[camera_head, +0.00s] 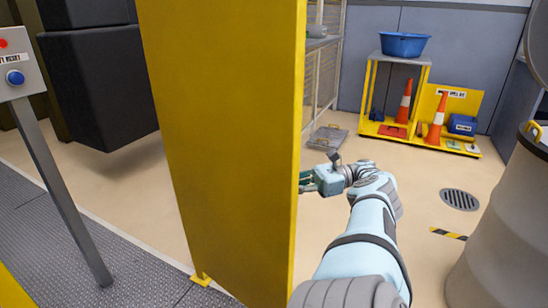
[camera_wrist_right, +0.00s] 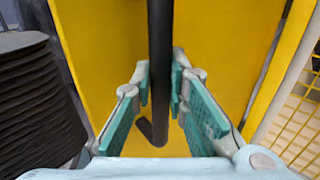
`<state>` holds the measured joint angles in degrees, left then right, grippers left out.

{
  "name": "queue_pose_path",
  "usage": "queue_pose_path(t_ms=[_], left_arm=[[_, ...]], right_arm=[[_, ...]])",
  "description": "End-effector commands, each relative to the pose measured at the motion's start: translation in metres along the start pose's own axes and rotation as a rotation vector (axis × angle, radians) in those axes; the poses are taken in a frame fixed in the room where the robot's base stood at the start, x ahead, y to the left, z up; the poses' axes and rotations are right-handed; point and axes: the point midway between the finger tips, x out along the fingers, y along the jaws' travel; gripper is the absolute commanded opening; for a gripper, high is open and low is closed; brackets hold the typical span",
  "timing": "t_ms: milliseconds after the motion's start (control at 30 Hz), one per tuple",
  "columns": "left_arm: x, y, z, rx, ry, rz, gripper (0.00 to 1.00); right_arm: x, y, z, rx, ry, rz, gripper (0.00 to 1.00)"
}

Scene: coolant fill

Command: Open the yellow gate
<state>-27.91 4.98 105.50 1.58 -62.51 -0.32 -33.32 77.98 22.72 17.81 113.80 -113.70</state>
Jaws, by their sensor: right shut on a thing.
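The yellow gate (camera_head: 215,140) is a tall flat panel that fills the centre-left of the head view, its right edge towards me. My right gripper (camera_head: 308,182) reaches in from the lower right, beside that edge and partly hidden behind it. In the right wrist view, my right gripper (camera_wrist_right: 161,88) has its green-padded fingers on both sides of a dark upright bar handle (camera_wrist_right: 160,40) and is shut on it. The yellow gate face (camera_wrist_right: 225,50) stands behind the handle. My left gripper is out of view.
A post with a blue button (camera_head: 15,77) stands at the left. A yellow spill-kit stand (camera_head: 440,145) with cones and a blue tub (camera_head: 404,44) is at the back right. A large grey drum (camera_head: 505,235) stands at the right. Open floor lies between the gate and drum.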

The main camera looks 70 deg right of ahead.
Motion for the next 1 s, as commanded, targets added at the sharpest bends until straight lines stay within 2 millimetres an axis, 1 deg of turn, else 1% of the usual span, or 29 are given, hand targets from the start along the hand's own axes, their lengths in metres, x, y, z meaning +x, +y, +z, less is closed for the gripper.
queue_pose_path(t_ms=[100,367,400,467,500,533,1000], left_arm=[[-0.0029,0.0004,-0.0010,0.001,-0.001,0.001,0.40],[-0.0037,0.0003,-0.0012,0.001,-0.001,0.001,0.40],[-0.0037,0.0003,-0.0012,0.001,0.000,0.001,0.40],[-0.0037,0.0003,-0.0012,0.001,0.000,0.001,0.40],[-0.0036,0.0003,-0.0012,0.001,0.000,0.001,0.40],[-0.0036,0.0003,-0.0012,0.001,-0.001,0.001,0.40],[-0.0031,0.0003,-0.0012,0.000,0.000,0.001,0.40]], right_arm=[[-0.0016,-0.0015,0.0038,-0.008,-0.002,-0.004,0.00],[-0.0015,-0.0016,0.0058,-0.010,-0.006,-0.003,0.00],[-0.0014,-0.0017,0.0060,-0.010,-0.006,-0.003,0.15],[-0.0015,-0.0015,0.0060,-0.010,-0.006,-0.003,0.25],[-0.0018,-0.0012,0.0057,-0.010,-0.006,-0.003,0.31],[-0.0022,-0.0010,0.0054,-0.009,-0.006,-0.004,0.35],[-0.0029,0.0001,0.0036,-0.006,-0.004,-0.002,0.35]])
